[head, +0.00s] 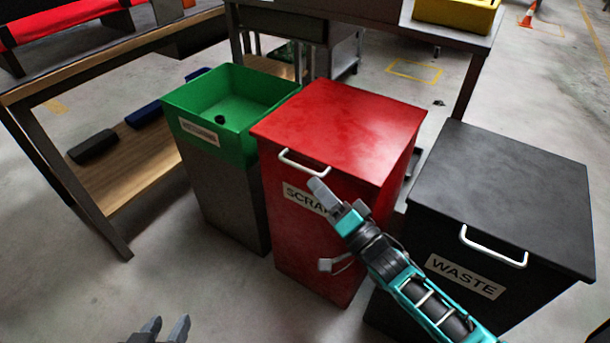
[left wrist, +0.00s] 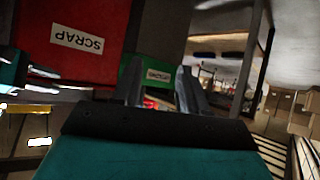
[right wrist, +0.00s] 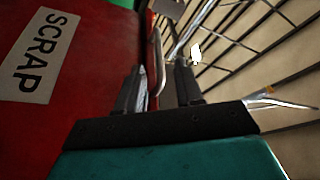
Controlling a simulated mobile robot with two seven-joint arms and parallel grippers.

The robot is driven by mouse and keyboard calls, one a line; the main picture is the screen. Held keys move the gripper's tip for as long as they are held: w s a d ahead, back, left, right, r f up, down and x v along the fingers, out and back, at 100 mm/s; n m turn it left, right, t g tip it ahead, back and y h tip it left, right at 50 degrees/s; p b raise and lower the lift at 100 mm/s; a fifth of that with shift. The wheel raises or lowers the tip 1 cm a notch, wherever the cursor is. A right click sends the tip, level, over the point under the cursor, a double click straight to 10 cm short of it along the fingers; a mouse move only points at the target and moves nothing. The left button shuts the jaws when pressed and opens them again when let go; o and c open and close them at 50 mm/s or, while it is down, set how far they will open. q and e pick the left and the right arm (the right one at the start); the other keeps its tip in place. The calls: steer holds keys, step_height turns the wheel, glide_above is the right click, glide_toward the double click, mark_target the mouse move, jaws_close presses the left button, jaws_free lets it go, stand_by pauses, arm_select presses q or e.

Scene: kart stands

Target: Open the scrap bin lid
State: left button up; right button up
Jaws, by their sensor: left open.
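The scrap bin (head: 310,245) is red, with a white SCRAP label, and stands in the middle of the head view. Its flat red lid (head: 345,120) is shut, with a white handle (head: 303,163) at the front edge. My right gripper (head: 335,195) is at the bin's front, just below the handle's right end. In the right wrist view its fingers (right wrist: 160,90) are apart, with the pale handle bar (right wrist: 156,75) showing between them; contact cannot be told. My left gripper (head: 165,328) is open and empty, low at the front left, away from the bins.
A grey bin with a green open top (head: 225,105) stands close on the left. A black WASTE bin (head: 500,200) with a white handle stands on the right. A table (head: 375,18) is behind; a wooden shelf (head: 130,160) is left.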

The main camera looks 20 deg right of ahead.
mark_target(305, 170)
steer(key=b+x, duration=0.1)
steer(key=x, duration=0.5)
steer(key=shift+c, duration=0.3)
jaws_close()
